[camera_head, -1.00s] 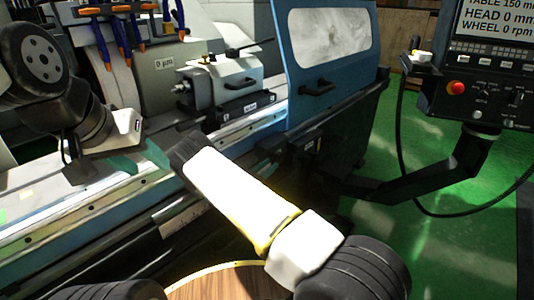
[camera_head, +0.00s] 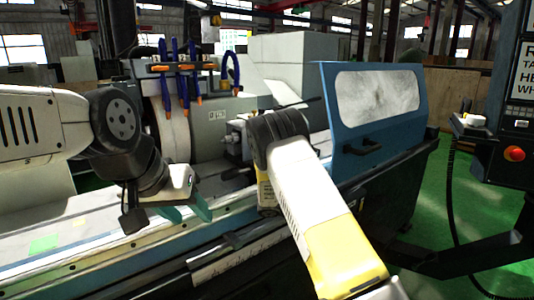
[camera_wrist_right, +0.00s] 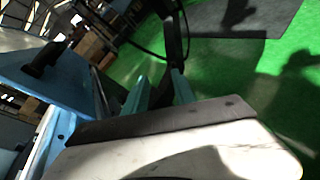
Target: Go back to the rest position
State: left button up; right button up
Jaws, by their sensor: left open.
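My left gripper (camera_head: 187,211) comes in from the left in the head view. Its two teal fingers are apart and empty, just above the front bed of the grinder (camera_head: 75,245). My right arm rises from the lower right of the head view, across the front of the grinder. Its gripper is hidden there behind the arm. In the right wrist view my right gripper (camera_wrist_right: 160,88) shows two teal fingers with a gap and nothing between them.
The blue door (camera_head: 345,140) with a pale window stands at the grinder's right. Blue coolant nozzles (camera_head: 183,85) stand behind my left gripper. The control panel with a red button (camera_head: 514,154) is at the far right.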

jog(key=s+a+r+m+t+y, duration=0.1)
jog(key=s+a+r+m+y, duration=0.2)
jog(key=s, duration=0.7)
jog(key=s+a+r+m+t+y, duration=0.1)
jog(key=s+a+r+m+y, duration=0.2)
jog(key=s+r+m+y, duration=0.3)
jog(key=s+a+r+m+t+y, duration=0.1)
jog(key=s+a+r+m+y, duration=0.3)
jog(key=s+r, duration=0.9)
jog(key=s+m+y, duration=0.1)
jog(key=s+y, duration=0.1)
jog(key=y, duration=0.1)
jog(key=shift+r+m+t+y, duration=0.25)
jog(key=shift+m+t+y, duration=0.05)
jog(key=shift+y, duration=0.1)
